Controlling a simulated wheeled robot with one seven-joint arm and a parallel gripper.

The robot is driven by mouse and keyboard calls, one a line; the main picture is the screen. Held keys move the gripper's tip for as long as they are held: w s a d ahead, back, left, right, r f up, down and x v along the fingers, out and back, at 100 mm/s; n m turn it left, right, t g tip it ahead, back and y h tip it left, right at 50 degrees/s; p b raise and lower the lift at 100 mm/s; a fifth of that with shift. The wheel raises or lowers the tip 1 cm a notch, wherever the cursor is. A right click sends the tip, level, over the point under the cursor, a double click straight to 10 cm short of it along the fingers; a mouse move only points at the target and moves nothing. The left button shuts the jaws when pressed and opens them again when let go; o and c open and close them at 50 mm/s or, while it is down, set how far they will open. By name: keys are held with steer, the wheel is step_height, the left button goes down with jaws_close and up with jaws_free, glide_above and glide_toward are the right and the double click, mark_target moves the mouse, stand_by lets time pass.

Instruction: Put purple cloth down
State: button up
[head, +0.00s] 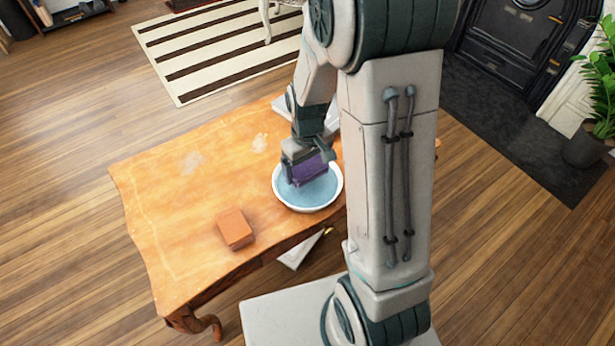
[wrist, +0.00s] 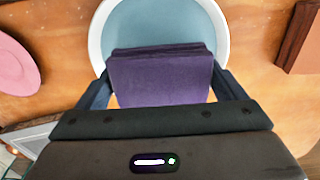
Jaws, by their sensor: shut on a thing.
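The purple cloth (head: 311,170) is a folded block held in my gripper (head: 306,162). In the wrist view the cloth (wrist: 160,80) sits between the two fingers of my gripper (wrist: 160,88), which is shut on it. The bowl's rim also shows in the wrist view (wrist: 97,40). I cannot tell whether the cloth touches the water. My arm hides part of the table to the right of the bowl.
The bowl stands on a wooden table (head: 170,220) with pale smudges. A brown-orange block (head: 235,229) lies at the table's front. A pink round thing (wrist: 14,68) shows at the left of the wrist view. The table's left part is mostly clear.

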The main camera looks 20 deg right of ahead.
mark_target(307, 175)
steer(key=shift+w+f+b, duration=0.15)
steer(key=shift+f+b, duration=0.75)
steer(key=shift+f, duration=1.15)
steer(key=shift+f, duration=0.25)
steer(key=o, duration=0.7)
steer(key=shift+r, duration=0.1)
